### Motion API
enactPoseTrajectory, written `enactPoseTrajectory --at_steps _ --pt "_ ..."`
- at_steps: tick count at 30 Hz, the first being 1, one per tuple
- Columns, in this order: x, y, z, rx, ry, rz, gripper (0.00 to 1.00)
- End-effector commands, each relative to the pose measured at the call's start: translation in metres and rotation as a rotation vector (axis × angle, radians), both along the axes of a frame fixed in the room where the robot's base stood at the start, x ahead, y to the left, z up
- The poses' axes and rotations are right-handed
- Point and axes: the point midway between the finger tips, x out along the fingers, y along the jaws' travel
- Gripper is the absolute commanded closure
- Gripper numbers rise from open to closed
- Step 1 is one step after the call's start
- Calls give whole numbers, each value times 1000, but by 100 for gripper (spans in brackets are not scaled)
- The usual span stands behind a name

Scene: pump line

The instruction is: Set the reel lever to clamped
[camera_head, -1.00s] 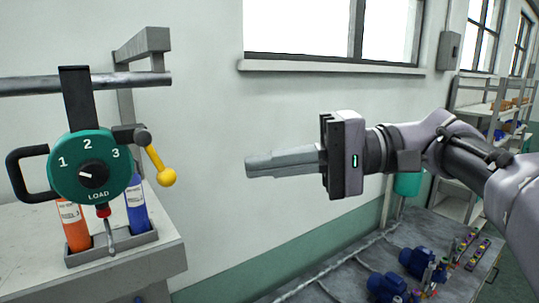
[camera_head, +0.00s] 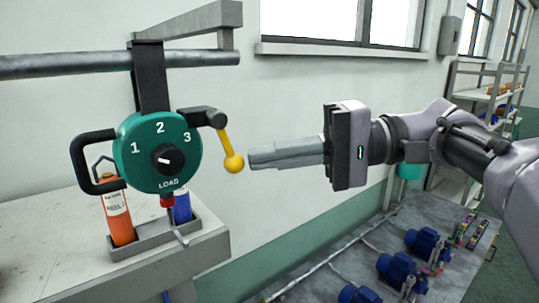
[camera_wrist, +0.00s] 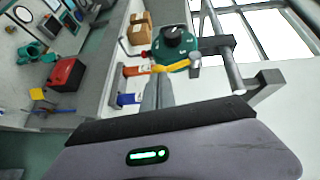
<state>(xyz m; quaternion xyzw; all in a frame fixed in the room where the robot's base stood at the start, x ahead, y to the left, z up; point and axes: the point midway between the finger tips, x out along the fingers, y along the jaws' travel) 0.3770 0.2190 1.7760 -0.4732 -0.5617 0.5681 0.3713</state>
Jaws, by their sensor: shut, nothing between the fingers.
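The teal reel unit (camera_head: 158,152) hangs from a grey rail by a black bracket, with numbers 1, 2, 3 and LOAD on its face. Its lever, a yellow arm with a ball end (camera_head: 233,163), points down and slightly right from a dark pivot at the unit's right side. My gripper (camera_head: 250,158) is shut and empty, its fingertips just right of the yellow ball. In the head view I cannot tell whether they touch. In the wrist view, the yellow lever (camera_wrist: 172,68) lies just beyond the fingertips (camera_wrist: 157,80), across the teal unit (camera_wrist: 172,44).
An orange bottle (camera_head: 118,217) and a blue bottle (camera_head: 182,207) stand in a grey holder (camera_head: 150,244) on the bench below the unit. The rail (camera_head: 60,65) runs above. A lower bench with blue pumps (camera_head: 423,243) is at the right. Bare wall lies behind my gripper.

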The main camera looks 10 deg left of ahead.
Motion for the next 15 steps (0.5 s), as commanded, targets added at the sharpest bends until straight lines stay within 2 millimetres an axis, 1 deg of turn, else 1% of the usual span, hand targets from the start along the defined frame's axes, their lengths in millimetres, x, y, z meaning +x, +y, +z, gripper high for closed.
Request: enactPoseTrajectory --at_steps 3,6,8,11,15 --pt "-2 2 -8 23 27 0 100" --pt "-7 6 -20 89 105 1 100" --pt "-10 9 -24 132 155 1 100" --pt "-16 13 -26 175 204 1 100" --pt "-20 18 -23 176 205 1 100"
